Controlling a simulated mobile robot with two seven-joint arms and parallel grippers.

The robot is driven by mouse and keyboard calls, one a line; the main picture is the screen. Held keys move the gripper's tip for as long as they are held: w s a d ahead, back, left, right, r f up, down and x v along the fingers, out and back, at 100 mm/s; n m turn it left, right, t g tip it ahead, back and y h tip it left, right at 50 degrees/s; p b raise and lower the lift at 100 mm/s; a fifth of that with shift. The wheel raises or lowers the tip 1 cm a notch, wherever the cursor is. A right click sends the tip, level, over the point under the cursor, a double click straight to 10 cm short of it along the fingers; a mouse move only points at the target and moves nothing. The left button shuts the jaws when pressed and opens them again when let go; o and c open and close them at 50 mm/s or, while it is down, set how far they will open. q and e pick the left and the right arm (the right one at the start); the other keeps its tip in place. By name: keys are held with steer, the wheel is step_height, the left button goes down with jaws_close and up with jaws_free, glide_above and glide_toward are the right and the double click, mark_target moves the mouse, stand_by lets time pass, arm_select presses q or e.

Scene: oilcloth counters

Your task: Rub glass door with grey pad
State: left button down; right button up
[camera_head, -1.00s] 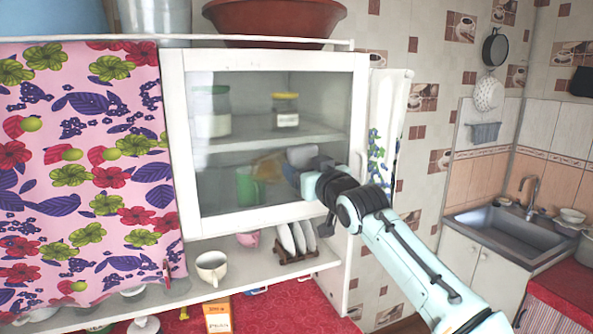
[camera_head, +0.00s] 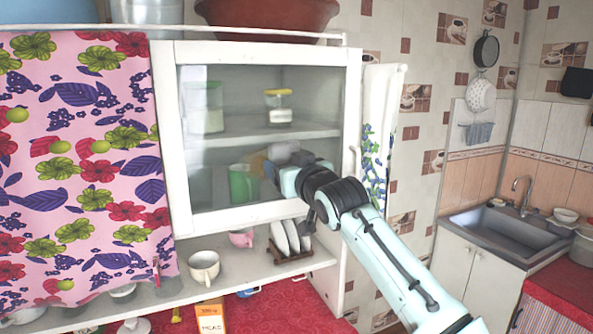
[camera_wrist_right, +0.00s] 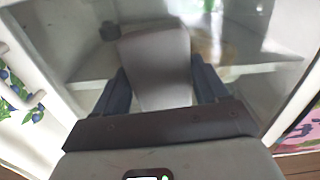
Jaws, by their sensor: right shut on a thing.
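The glass door (camera_head: 225,145) is a clear pane in a white frame on the wall cabinet, and it is shut. My right gripper (camera_head: 275,172) is at the lower right part of the pane. It is shut on the grey pad (camera_head: 283,152), which is partly hidden by the gripper in the head view. In the right wrist view the pale grey pad (camera_wrist_right: 157,62) stands between the two dark fingers, in front of the glass. I cannot tell whether it touches the glass. My left gripper is not in view.
Behind the glass are jars (camera_head: 278,107) and a green mug (camera_head: 242,184). The open shelf below holds a cup (camera_head: 204,267) and plates in a rack (camera_head: 290,238). A flowered curtain (camera_head: 85,170) hangs to the left. A red basin (camera_head: 268,16) stands on top.

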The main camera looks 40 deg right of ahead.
mark_target(245, 165)
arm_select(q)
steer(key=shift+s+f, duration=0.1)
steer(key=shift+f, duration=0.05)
arm_select(e)
steer(key=shift+a, duration=0.25)
steer(key=shift+w+a+b, duration=0.2)
steer(key=shift+a+b, duration=0.05)
steer(key=shift+a, duration=0.25)
steer(key=shift+w+a+b, duration=0.15)
steer(key=shift+a+b, duration=0.1)
steer(key=shift+a, duration=0.25)
steer(key=a, duration=0.1)
steer(key=w+a+b, duration=0.1)
steer(key=a, duration=0.1)
steer(key=shift+a, duration=0.3)
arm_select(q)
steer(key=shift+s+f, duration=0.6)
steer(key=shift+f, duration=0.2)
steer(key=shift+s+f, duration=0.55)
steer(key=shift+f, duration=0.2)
arm_select(e)
steer(key=shift+w+a, duration=0.15)
steer(key=shift+a, duration=0.9)
steer(key=shift+r, duration=0.1)
